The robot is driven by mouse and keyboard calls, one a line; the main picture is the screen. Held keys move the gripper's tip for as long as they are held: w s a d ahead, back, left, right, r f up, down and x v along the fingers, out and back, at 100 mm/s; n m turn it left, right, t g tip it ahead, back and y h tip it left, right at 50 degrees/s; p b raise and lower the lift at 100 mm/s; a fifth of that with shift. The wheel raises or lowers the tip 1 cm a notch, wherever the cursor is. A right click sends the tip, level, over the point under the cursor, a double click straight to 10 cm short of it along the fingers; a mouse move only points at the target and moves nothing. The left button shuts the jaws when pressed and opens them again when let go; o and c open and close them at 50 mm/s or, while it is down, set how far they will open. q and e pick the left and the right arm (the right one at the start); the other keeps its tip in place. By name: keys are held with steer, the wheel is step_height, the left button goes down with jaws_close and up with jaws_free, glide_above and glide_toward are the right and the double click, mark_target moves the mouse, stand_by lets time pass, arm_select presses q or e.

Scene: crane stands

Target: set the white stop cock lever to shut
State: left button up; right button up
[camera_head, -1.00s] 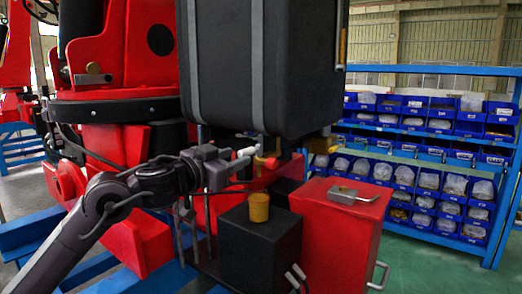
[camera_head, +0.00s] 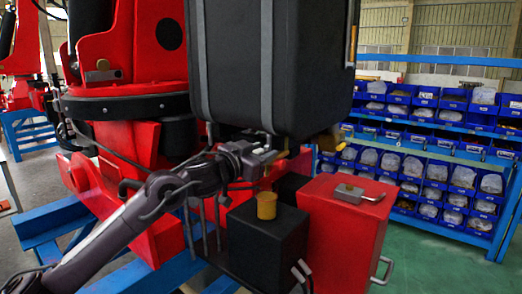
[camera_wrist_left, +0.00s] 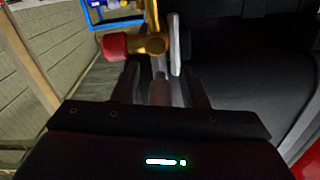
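The white stop cock lever (camera_wrist_left: 175,45) shows in the left wrist view as a pale, narrow upright bar. It sits just right of a brass valve body (camera_wrist_left: 150,43) with a red end (camera_wrist_left: 115,46). My left gripper (camera_wrist_left: 162,82) has its dark fingers apart, with the lever and valve just ahead of and partly between them. I cannot tell whether a finger touches the lever. In the head view my left gripper (camera_head: 265,156) is under the black tank (camera_head: 270,70), beside the brass fitting (camera_head: 290,164), and the lever is hard to make out. My right gripper is not in view.
The tank hangs close above my left gripper. Below it stand a black box (camera_head: 262,245) with a yellow cap (camera_head: 267,205) and a red canister (camera_head: 340,235). A red crane part (camera_head: 115,80) is at left. Blue shelving with bins (camera_head: 440,180) stands behind at right.

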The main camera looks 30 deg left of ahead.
arm_select(q)
steer(key=shift+c, duration=0.3)
jaws_close()
